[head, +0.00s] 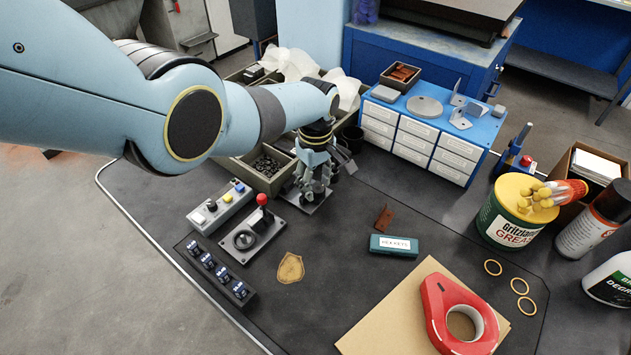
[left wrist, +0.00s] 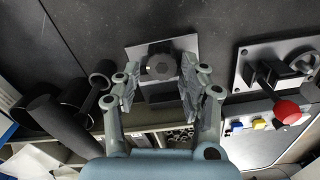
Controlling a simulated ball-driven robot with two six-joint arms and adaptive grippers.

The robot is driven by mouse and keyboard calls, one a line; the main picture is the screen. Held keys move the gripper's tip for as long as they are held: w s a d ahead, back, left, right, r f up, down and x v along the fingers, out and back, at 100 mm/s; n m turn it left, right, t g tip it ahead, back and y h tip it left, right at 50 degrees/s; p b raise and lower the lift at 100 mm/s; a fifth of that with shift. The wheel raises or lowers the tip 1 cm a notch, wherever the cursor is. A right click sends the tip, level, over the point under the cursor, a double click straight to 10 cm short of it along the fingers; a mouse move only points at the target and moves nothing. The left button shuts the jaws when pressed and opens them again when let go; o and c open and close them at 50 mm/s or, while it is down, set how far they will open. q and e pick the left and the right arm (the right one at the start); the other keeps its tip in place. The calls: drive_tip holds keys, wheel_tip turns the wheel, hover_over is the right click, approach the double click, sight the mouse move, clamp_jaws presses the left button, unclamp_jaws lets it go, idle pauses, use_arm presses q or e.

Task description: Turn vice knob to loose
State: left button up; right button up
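The vice knob (left wrist: 160,67) is dark grey and lobed, on a small vice with a light metal base plate (left wrist: 134,52). In the left wrist view it lies between the fingertips of my left gripper (left wrist: 158,82). The fingers are spread, with a visible gap on each side of the knob. In the head view my left gripper (head: 313,180) points down over the vice's base plate (head: 301,202) and hides most of the vice. The knob's turn setting cannot be read. My right gripper is in neither view.
A red-topped joystick (head: 262,200) and a button box (head: 221,206) stand close to the vice. A parts bin (head: 236,169) and a blue drawer cabinet (head: 439,122) stand behind. A red tape dispenser (head: 450,318) lies at the front. The mat's middle is mostly clear.

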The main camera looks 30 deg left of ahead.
sight(315, 185)
use_arm(q)
wheel_tip(315, 185, up, 12)
idle(0.8)
drive_tip(key=shift+s+f, duration=0.1)
idle(0.3)
